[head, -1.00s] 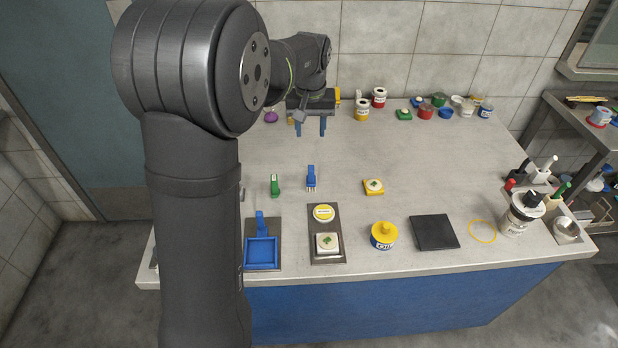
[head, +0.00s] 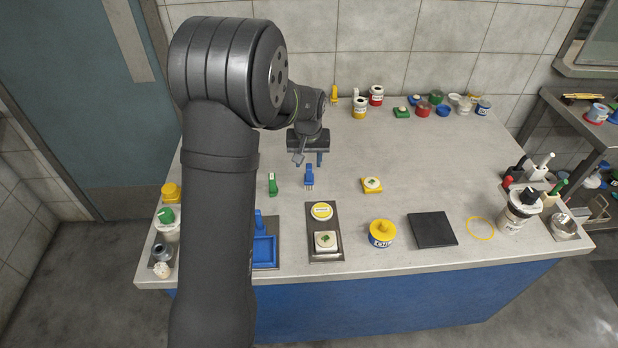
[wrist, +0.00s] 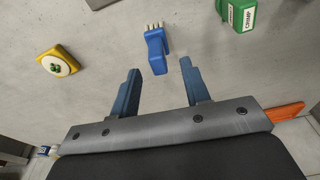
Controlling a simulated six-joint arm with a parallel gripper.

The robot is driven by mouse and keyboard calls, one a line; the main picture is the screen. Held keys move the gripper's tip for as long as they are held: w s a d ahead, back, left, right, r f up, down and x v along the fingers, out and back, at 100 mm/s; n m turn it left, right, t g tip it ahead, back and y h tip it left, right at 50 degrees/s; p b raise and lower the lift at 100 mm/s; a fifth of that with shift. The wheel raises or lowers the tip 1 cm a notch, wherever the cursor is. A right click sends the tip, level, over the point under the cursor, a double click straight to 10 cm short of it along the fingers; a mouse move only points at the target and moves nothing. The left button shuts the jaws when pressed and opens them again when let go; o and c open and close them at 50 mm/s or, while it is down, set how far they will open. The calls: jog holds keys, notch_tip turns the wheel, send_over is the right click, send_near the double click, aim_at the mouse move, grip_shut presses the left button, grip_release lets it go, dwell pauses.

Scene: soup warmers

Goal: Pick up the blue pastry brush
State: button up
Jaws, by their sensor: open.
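The blue pastry brush (head: 309,172) lies on the grey counter near its middle, with pale bristles toward the front edge. In the wrist view the brush (wrist: 157,45) lies ahead of the fingertips, roughly between the lines of the two fingers, bristles pointing away. My gripper (head: 309,160) is just behind the brush in the head view, with blue fingers pointing down. In the wrist view my gripper (wrist: 160,68) is open and empty. The gap between fingertips and brush in height is hard to tell.
A green item (head: 272,184) lies close left of the brush; its label shows in the wrist view (wrist: 237,15). A blue tray (head: 265,251), a dark board (head: 325,256) and a yellow-lidded jar (head: 382,233) stand toward the front.

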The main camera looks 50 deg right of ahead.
aim_at(309, 166)
jog(key=f, duration=0.4)
jog(key=shift+w+d+f, duration=0.1)
jog(key=shift+d+f, duration=0.1)
jog(key=shift+d, duration=0.1)
grip_shut()
jog(key=shift+r, duration=0.2)
